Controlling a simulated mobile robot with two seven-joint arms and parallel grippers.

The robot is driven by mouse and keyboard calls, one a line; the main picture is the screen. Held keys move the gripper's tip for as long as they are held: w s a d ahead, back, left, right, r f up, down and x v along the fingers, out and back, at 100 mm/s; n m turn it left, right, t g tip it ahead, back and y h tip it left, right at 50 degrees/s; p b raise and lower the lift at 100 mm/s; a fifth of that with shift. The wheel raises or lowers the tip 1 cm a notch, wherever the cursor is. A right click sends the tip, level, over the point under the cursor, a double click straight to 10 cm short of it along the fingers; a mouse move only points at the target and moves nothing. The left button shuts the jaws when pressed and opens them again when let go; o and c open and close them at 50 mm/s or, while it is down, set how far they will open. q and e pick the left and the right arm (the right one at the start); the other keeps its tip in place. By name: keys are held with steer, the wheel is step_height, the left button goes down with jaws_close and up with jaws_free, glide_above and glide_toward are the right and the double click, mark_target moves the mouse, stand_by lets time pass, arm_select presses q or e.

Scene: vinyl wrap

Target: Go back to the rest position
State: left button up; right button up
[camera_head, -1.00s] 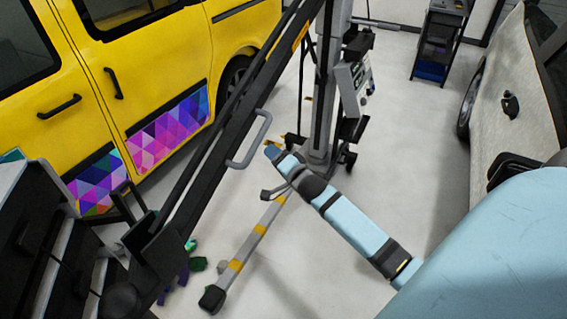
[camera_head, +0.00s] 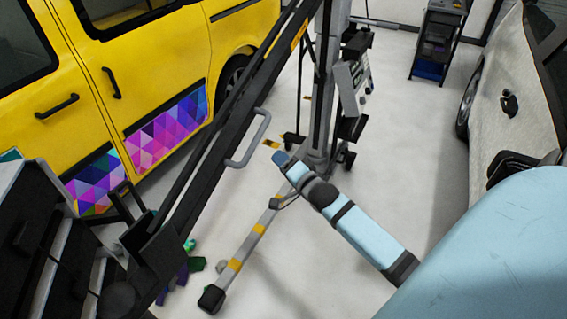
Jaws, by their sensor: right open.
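My right arm, light blue with dark bands, comes in from the lower right and reaches toward the middle of the view. The fingers are small and partly hidden by the wrist. My left arm and left gripper are not in view.
A grey lift stand (camera_head: 318,125) with a long dark beam crosses the view. A yellow van (camera_head: 165,65) with patterned panels stands left, a pale car (camera_head: 510,100) right. A dark cabinet (camera_head: 45,240) is at lower left, a shelf cart (camera_head: 438,45) behind. Pale floor (camera_head: 410,150) lies clear between.

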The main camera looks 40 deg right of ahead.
arm_select(q)
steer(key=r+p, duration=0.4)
steer(key=p, duration=0.1)
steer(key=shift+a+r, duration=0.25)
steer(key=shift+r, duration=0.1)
arm_select(e)
steer(key=s+a+f+n+g+y, duration=0.1)
steer(key=s+a+f+n+g, duration=0.1)
steer(key=s+a+f+n, duration=0.2)
steer(key=s+a+f+n+g+y, duration=0.1)
steer(key=s+a+f+n+g, duration=0.1)
steer(key=s+a+f+n, duration=0.2)
steer(key=s+a+f+n+g+y, duration=0.1)
steer(key=s+a+f+n, duration=0.3)
steer(key=s+a+n, duration=0.4)
steer(key=s+a+g, duration=0.1)
steer(key=s+a, duration=0.5)
steer(key=s, duration=0.1)
steer(key=shift+s+g+y, duration=0.15)
steer(key=shift+g+y, duration=0.25)
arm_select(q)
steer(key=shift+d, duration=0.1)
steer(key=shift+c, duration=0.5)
arm_select(e)
steer(key=shift+c, duration=0.5)
